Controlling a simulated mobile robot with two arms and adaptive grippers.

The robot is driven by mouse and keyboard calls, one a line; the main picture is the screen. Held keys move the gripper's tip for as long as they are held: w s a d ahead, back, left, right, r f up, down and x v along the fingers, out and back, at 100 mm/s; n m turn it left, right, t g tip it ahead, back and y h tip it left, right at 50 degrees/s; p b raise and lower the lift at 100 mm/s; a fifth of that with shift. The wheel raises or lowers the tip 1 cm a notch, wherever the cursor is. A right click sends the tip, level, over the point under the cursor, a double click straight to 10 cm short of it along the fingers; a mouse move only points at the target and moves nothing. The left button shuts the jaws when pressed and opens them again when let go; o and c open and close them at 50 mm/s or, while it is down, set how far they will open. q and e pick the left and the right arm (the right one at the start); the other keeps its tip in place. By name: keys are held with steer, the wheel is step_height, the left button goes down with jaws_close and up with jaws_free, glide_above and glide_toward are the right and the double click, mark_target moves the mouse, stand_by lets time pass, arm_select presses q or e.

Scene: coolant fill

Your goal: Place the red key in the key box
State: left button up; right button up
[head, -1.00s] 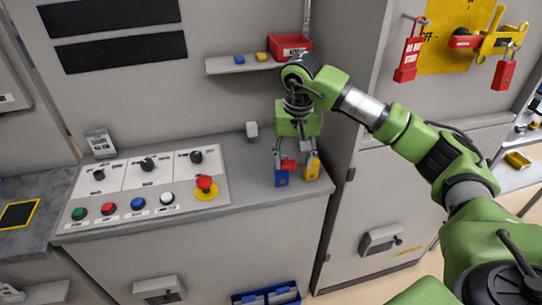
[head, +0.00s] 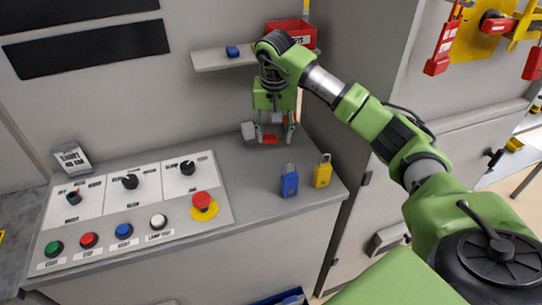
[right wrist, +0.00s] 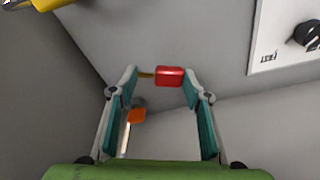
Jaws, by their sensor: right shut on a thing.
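The red key (right wrist: 170,76) is between the fingertips of my right gripper (right wrist: 162,80), which is shut on it; a short brass part shows at its left side. In the head view my right gripper (head: 272,138) points down above the back of the counter, with the red key (head: 270,139) between its fingers. A red open-topped box (head: 291,35) with a white label, seemingly the key box, stands on the wall shelf above and behind the gripper. My arm hides part of its front. My left gripper is not in view.
The grey shelf (head: 212,59) holds a small blue item (head: 232,51). A blue padlock (head: 289,181) and a yellow padlock (head: 322,171) stand at the counter's right. A control panel (head: 130,208) with knobs and buttons fills the left. Red padlocks hang on the cabinet at right.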

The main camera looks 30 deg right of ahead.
mark_target(274, 138)
step_height(274, 138, down, 4)
steer(key=shift+r+p, duration=0.1)
steer(key=shift+p, duration=0.25)
steer(key=shift+f, duration=0.3)
step_height(274, 138, down, 3)
steer(key=shift+f+p, duration=0.2)
steer(key=shift+p, duration=0.3)
steer(key=shift+f, duration=0.1)
steer(key=o, duration=1)
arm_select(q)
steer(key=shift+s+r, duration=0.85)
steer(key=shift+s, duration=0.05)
arm_select(e)
steer(key=shift+o, duration=0.3)
